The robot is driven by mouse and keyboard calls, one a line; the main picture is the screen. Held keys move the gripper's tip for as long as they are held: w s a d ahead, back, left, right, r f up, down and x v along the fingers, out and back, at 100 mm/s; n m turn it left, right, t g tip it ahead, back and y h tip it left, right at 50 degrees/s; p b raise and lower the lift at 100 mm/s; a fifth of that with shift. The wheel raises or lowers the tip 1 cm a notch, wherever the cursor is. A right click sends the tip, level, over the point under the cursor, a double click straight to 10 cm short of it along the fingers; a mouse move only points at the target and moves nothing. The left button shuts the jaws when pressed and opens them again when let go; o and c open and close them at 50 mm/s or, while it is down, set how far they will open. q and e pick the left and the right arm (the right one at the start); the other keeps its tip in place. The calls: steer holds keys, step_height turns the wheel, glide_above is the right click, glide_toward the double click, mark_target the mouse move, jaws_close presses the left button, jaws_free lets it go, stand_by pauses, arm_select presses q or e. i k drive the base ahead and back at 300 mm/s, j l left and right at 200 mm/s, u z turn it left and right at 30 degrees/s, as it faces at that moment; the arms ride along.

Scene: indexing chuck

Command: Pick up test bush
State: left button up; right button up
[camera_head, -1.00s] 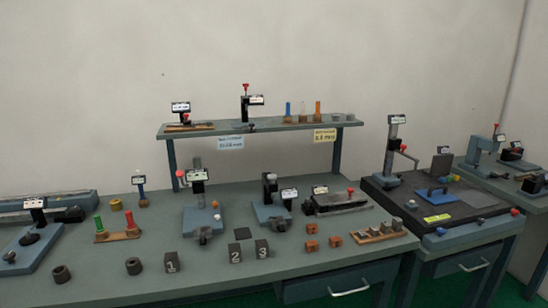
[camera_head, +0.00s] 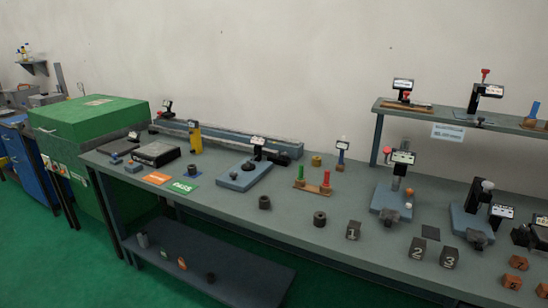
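Two dark, short ring-shaped bushes sit on the front part of the grey-green bench top: one bush (camera_head: 265,202) left of centre, and another bush (camera_head: 319,219) to its right. Both stand apart from other things, with a hole showing in the top. A small dark round piece (camera_head: 191,170) sits further left, just behind a green card. No readable label tells which of these is the test bush. Neither of my grippers is in view.
A black flat instrument (camera_head: 155,154), an orange card (camera_head: 157,178) and a green card (camera_head: 180,187) lie on the left of the bench. A blue-based gauge (camera_head: 244,176) stands behind the bushes. Numbered dark blocks (camera_head: 353,230) are to the right. A green cabinet (camera_head: 90,120) adjoins the bench's left end.

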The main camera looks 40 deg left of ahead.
mark_target(192, 169)
steer(key=u, duration=1.9)
